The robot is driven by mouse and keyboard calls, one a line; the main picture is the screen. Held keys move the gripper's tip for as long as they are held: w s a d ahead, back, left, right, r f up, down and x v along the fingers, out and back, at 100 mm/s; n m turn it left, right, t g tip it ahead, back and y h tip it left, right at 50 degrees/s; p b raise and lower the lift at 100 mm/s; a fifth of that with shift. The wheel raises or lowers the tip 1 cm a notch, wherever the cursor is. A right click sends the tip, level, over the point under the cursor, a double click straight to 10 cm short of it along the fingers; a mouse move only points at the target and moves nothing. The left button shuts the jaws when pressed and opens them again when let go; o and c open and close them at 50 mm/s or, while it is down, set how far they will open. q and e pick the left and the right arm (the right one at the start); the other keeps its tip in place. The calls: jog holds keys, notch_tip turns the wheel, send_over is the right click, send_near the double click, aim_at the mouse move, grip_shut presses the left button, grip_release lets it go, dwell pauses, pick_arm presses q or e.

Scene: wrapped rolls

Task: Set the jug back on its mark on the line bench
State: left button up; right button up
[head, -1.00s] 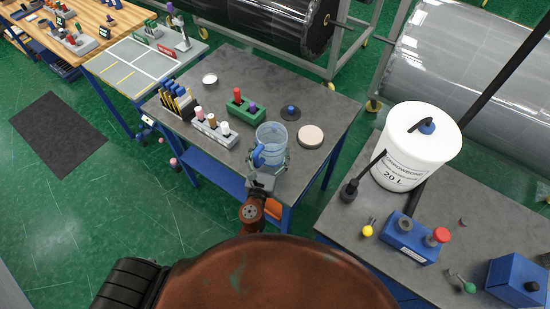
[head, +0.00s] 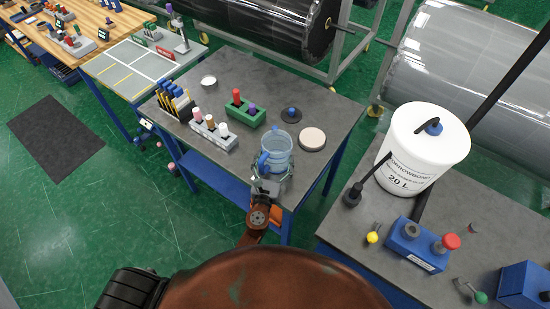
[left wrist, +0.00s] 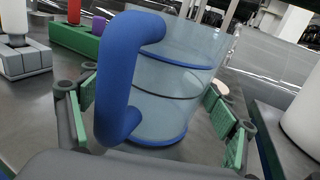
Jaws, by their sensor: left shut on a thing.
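The jug (head: 278,151) is clear bluish plastic with a blue handle, near the front right part of the grey line bench (head: 255,75). My left gripper (head: 270,180) is shut on the jug from the near side. In the left wrist view, the jug (left wrist: 178,95) stands between the green-padded fingers (left wrist: 160,115), its blue handle towards the camera. I cannot tell whether its blue base touches the bench. A pale round disc (head: 312,139) lies on the bench just right of the jug; I cannot tell whether it is the mark. My right gripper is not in view.
A green block (head: 245,115) with red and purple pegs and a grey rack (head: 214,136) of bottles stand left of the jug. A white 20 L drum (head: 424,150) stands on the right bench.

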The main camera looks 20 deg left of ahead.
pick_arm(q)
jog(key=o, duration=2)
jog(key=shift+o, duration=0.2)
jog(key=shift+r+p, duration=0.2)
jog(key=shift+p, duration=0.1)
jog(key=s, duration=0.5)
jog(key=s+b, duration=0.1)
jog(key=s, duration=0.4)
jog(key=shift+s+d+f, duration=0.2)
jog(key=shift+s, duration=0.15)
jog(key=shift+s+r+b, duration=0.1)
jog(key=shift+s+b, duration=0.25)
jog(key=shift+s, duration=0.35)
